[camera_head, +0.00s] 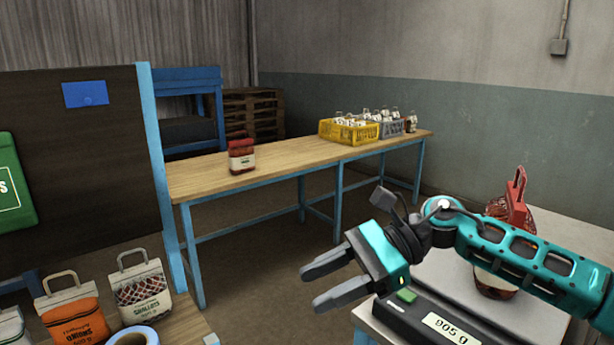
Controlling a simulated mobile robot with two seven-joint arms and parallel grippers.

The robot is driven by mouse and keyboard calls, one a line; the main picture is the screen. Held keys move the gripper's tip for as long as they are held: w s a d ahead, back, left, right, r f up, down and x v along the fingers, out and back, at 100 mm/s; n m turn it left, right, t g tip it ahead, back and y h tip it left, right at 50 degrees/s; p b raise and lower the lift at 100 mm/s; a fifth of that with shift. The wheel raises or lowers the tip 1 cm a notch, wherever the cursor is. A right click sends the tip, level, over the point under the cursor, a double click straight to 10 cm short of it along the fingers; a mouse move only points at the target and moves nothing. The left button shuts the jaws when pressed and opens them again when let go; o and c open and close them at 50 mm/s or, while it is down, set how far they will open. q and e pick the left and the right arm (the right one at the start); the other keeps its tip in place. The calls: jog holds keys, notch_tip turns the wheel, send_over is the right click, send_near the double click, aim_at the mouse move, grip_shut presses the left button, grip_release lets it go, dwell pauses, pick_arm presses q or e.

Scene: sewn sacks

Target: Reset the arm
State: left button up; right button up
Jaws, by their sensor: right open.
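My right gripper (326,277) comes in from the right on its teal arm. Its two grey fingers are apart with nothing between them. It points left and hangs in front of the scale (432,318), whose display appears to read 905 g. My left gripper is not in view.
A long wooden table (290,163) holds a red sack (241,157), a yellow crate (349,131) and a grey crate (391,129) of jars. At lower left stand an orange sack (75,316), a net sack (141,288) and a blue tape roll (134,337). Open floor lies between.

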jog(key=s+a+m+t+y, duration=0.25)
jog(key=a+m+y, duration=0.3)
jog(key=m, duration=0.35)
jog(key=d+f+m+t+h, duration=0.3)
jog(key=f+m+t, duration=0.25)
jog(key=m, duration=0.55)
jog(key=w+d+f+m+t+h, duration=0.1)
jog(key=d+f+m+t+h, duration=0.35)
jog(key=m, duration=0.75)
jog(key=d+f+m+t+h, duration=0.2)
jog(key=f+m+t, duration=0.45)
jog(key=m, duration=0.45)
jog(key=s+d+f+m+g+h, duration=0.2)
jog(key=s+d+f+m+h, duration=0.1)
jog(key=s+d+f+m, duration=0.2)
jog(key=s+d+f+m+g+h, duration=0.3)
jog(key=s+d+f+m, duration=0.3)
jog(key=s+f+m, duration=0.2)
notch_tip(320, 180, down, 3)
jog(key=shift+s+r+m+h, duration=0.1)
jog(key=shift+s+m+h, duration=0.2)
jog(key=shift+s+h, duration=0.25)
jog(key=shift+w, duration=0.1)
